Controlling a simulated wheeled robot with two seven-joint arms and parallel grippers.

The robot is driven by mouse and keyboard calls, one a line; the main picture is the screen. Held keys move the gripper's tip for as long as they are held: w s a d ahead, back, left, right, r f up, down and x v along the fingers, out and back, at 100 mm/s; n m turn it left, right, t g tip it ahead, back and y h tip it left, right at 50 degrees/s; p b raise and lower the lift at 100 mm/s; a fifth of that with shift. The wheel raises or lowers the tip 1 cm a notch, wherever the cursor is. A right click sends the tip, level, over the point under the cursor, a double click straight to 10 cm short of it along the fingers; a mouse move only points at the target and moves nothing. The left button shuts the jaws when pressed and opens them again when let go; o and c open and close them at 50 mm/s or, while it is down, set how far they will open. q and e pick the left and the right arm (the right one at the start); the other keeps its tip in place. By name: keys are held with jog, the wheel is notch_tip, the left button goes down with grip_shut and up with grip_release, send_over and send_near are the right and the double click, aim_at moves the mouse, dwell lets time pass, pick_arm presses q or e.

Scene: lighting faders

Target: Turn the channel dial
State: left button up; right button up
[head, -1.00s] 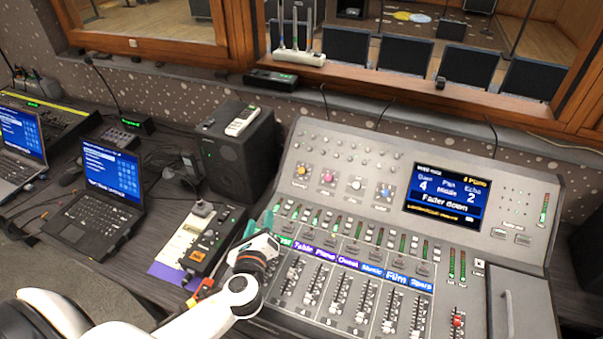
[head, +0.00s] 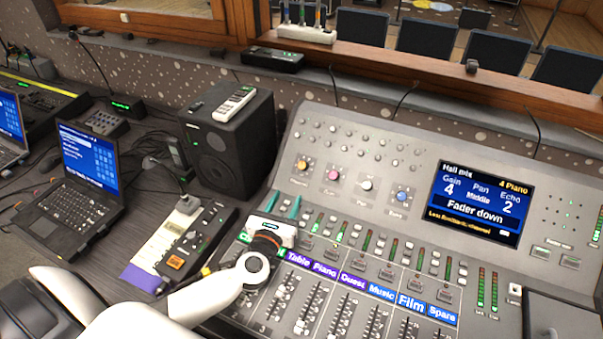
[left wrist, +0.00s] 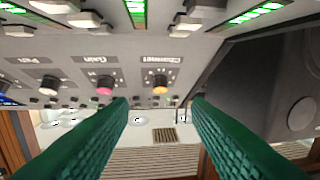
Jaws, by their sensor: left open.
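The channel dial is the orange-capped knob (head: 302,163) at the left end of a row of coloured dials on the mixing console (head: 320,118). In the left wrist view the orange dial (left wrist: 160,84) sits by the label "Channel", ahead of and between the spread green fingers. My left gripper (head: 283,204) is open and empty. Its fingers stand over the console's left side, below the dial in the picture and apart from it. The console screen (head: 480,203) reads "4 Piano", "Gain 4", "Pan Middle", "Echo 2" and "Fader down". My right gripper is not in view.
Pink (head: 333,174), white (head: 366,184) and blue (head: 402,197) dials lie to the right of the orange one. Labelled faders fill the console's front. A black speaker (head: 215,150) stands close on the left, near a small control box (head: 195,245) and a laptop (head: 85,185).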

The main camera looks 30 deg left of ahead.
aim_at(301, 169)
pick_arm(q)
jog(key=w, duration=0.3)
jog(key=w+a, duration=0.1)
jog(key=w, duration=0.6)
jog(key=shift+w+a+r+p, duration=0.2)
jog(key=shift+w+a+p, duration=0.1)
jog(key=shift+p, duration=0.1)
grip_shut()
jog(key=shift+n+y, duration=0.3)
